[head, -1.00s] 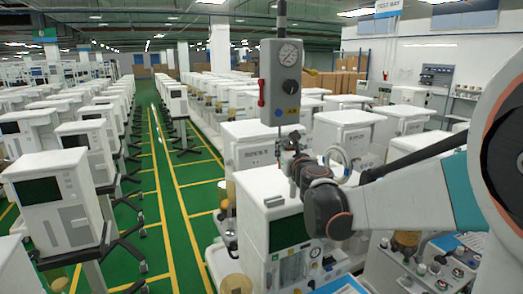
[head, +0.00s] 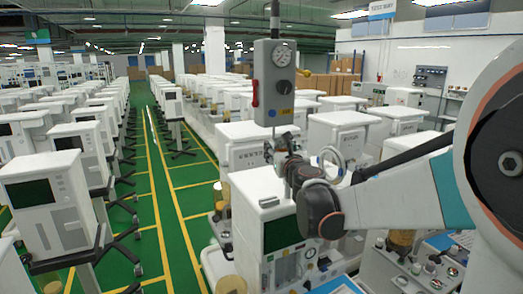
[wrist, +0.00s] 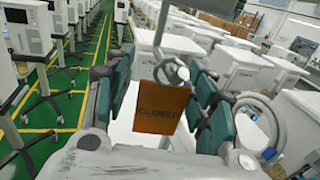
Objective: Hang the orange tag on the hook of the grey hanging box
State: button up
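The grey hanging box (head: 273,82) has a round gauge, a dark knob, a red lever and a blue dot. It hangs from a dark pole, with a thin stem below it. My gripper (head: 291,158) is just below the box. In the wrist view my gripper (wrist: 162,68) has its two teal-padded fingers spread apart. The orange tag (wrist: 162,106), marked "CLOSED", shows upright between them, under a bent grey metal piece (wrist: 172,70) that looks like the hook. I cannot tell whether the tag's hole is around the hook. The tag is not discernible in the head view.
White machines (head: 262,212) stand in rows close below and behind my gripper. More white carts (head: 45,190) line the left. A green aisle (head: 150,190) with yellow lines runs clear between them.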

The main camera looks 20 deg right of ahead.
jog(key=shift+s, duration=0.1)
jog(key=v, duration=0.8)
dwell(0.5)
